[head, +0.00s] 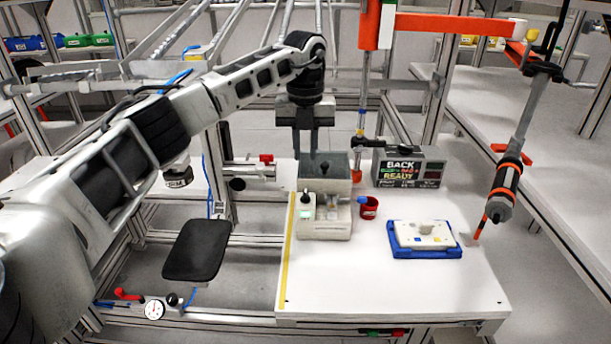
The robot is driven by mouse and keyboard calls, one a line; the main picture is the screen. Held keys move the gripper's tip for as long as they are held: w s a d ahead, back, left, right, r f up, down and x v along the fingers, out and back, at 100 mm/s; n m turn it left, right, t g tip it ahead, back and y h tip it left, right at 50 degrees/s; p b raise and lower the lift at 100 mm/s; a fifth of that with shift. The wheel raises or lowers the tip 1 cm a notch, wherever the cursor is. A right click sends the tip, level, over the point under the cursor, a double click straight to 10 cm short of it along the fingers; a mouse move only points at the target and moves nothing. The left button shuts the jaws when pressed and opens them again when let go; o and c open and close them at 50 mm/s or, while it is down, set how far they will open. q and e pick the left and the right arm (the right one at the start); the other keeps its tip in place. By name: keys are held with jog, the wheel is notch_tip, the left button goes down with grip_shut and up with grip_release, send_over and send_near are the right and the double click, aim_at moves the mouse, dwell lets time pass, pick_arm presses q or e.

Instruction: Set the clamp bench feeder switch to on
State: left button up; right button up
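The clamp bench feeder appears to be the beige and grey unit (335,226) at the back left of the white bench. On its left part is a small black knob or switch (305,196) with a lit green patch below it. The switch's setting is too small to read. My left gripper (306,156) points down above the rear of this unit, behind the switch and apart from it. Its two fingers show a gap with nothing seen between them. My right gripper is not in view.
A display box (408,168) reading "BACK" and "READY" stands behind a red cup (369,208). A blue tray (427,252) holds a white part. A driver tool (506,185) hangs at the right. The front of the white bench (390,295) is clear.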

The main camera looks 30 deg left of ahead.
pick_arm(q)
notch_tip(320, 180, up, 6)
dwell(0.7)
